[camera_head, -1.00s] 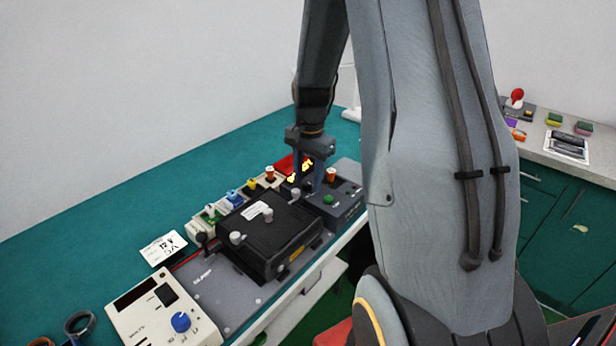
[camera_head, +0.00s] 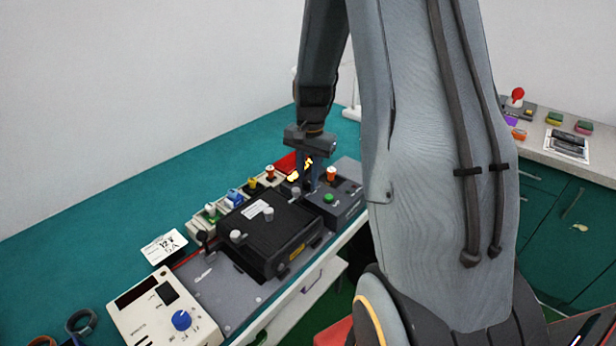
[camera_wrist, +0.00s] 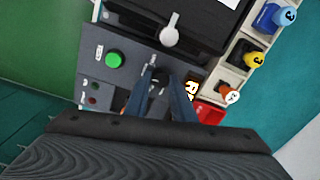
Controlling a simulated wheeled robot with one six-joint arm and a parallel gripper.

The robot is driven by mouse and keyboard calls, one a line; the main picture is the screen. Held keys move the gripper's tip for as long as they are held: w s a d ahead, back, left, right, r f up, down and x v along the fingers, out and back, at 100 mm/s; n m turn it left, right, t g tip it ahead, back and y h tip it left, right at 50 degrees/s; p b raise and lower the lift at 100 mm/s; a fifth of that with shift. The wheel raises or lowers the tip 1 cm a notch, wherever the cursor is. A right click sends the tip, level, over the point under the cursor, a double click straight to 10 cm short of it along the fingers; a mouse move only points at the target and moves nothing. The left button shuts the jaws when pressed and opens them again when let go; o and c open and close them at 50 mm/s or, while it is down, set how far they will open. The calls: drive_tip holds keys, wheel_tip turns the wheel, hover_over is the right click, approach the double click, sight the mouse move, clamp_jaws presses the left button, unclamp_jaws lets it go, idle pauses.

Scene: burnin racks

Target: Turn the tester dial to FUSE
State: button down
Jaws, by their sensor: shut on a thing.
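My gripper (camera_head: 308,186) points down at the left part of this box. In the wrist view my gripper (camera_wrist: 160,84) is shut on a small dark knob (camera_wrist: 158,91), which looks to be the tester dial. The fingers and wrist hide most of it, so I cannot read its setting or the FUSE mark. The green button (camera_wrist: 114,59) shows left of the fingers.
A black box with grey knobs (camera_head: 262,240) stands beside the tester. A row of coloured plugs (camera_head: 234,197) and a red bin (camera_head: 287,164) lie behind. A cream supply with a blue knob (camera_head: 181,320) is at the front left. The teal bench behind is mostly clear.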

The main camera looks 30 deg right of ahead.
sight(309, 181)
drive_tip(key=n, duration=0.5)
drive_tip(key=shift+w+n, duration=0.1)
drive_tip(key=shift+n, duration=0.2)
idle(0.4)
drive_tip(key=c, duration=1.5)
unclamp_jaws()
drive_tip(key=shift+d+r+b, duration=0.15)
drive_tip(key=shift+r+b, duration=0.75)
drive_tip(key=shift+r, duration=3.05)
